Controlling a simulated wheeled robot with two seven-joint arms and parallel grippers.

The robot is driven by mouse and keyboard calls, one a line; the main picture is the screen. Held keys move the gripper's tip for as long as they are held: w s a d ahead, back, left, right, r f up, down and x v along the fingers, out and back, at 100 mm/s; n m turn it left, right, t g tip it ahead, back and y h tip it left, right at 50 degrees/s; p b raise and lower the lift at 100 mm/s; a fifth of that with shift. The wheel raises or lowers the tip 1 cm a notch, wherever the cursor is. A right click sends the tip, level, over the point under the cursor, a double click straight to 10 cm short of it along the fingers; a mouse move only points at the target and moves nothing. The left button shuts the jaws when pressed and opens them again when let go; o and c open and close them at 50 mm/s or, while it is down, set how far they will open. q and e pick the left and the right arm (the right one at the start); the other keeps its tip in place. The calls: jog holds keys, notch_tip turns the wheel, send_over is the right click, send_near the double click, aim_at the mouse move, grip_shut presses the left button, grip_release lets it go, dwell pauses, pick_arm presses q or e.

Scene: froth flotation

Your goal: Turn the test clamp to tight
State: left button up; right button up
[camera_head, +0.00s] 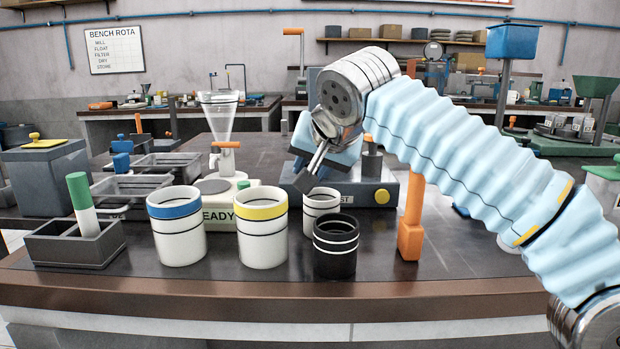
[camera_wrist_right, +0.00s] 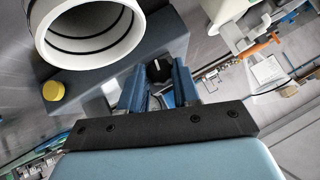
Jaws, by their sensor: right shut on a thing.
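The test stand (camera_head: 372,192) is a dark blue-grey base with a yellow button and a partly covered label ending in "ST". My right gripper (camera_head: 310,172) reaches down at its left side, behind the small white cup. In the right wrist view the stand (camera_wrist_right: 165,38) is at upper left. There the black round knob of the test clamp (camera_wrist_right: 157,68), with a white pointer line, sits between the two blue fingers of my right gripper (camera_wrist_right: 158,86). The fingers are shut on it. The knob is hidden in the head view. My left gripper is not in view.
A small white cup (camera_head: 320,203) and a black cup (camera_head: 335,250) stand before the stand. The small cup's rim (camera_wrist_right: 95,48) is close to the knob. Blue-banded (camera_head: 178,232) and yellow-banded (camera_head: 262,232) cups stand left; an orange-handled tool (camera_head: 410,235) is right.

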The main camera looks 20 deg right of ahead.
jog(key=shift+f+m+y+b, duration=0.1)
jog(key=shift+m+y+b, duration=0.25)
jog(key=shift+b, duration=0.2)
jog(key=o, duration=1.1)
jog(key=shift+c, duration=0.2)
jog(key=shift+s+d, duration=0.1)
jog(key=p+v, duration=0.2)
jog(key=v, duration=1.1)
jog(key=shift+s+d, duration=0.15)
jog(key=shift+s, duration=0.2)
